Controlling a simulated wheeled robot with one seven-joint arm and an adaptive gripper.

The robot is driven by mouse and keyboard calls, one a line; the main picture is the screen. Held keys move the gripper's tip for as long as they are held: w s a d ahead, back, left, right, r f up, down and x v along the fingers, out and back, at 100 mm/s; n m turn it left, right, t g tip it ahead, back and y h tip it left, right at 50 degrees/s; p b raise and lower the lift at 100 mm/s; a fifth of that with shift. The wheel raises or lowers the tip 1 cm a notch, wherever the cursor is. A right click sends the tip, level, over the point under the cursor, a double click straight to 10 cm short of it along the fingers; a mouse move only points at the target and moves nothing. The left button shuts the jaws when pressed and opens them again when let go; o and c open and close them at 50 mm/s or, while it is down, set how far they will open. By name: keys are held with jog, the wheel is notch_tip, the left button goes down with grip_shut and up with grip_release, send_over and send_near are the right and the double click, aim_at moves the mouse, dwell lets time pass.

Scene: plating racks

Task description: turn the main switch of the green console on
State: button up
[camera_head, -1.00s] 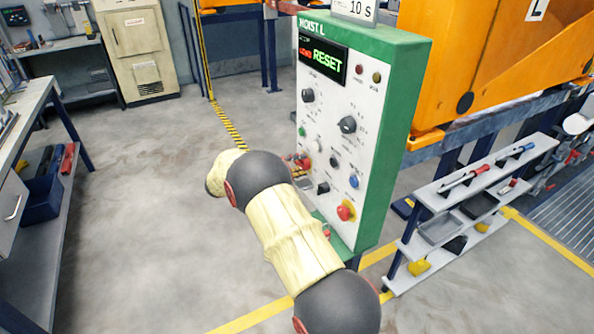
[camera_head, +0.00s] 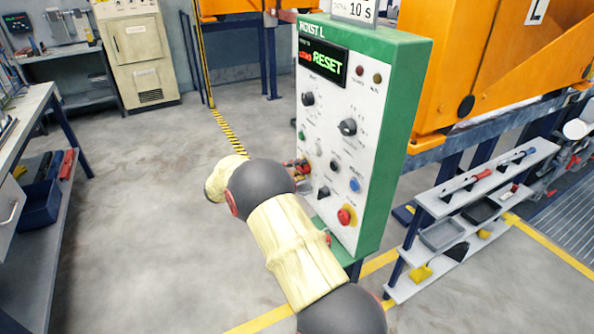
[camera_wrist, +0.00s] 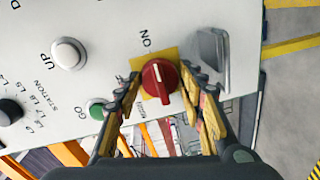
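The green console (camera_head: 397,130) stands in the middle of the head view, with a white front panel and a lit display reading RESET. The main switch (camera_wrist: 160,80) is a red knob on a yellow plate in the wrist view, with ON printed beside it. A pale line marks the knob's face; its exact setting is hard to tell. My gripper (camera_wrist: 161,86) is open, with one finger on each side of the knob and small gaps visible. In the head view my arm reaches the panel's lower left edge and largely hides the switch.
A green GO button (camera_wrist: 97,109) and a white UP button (camera_wrist: 68,54) lie near the left finger. A grey metal part (camera_wrist: 209,58) stands close by the right finger. A red emergency button (camera_head: 346,215) sits low on the panel. A tool shelf (camera_head: 480,185) stands to the right.

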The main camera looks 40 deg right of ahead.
jog(key=o, duration=0.4)
jog(key=shift+a, duration=0.15)
jog(key=v, duration=1.1)
jog(key=shift+w+a, duration=0.2)
jog(key=shift+a, duration=0.15)
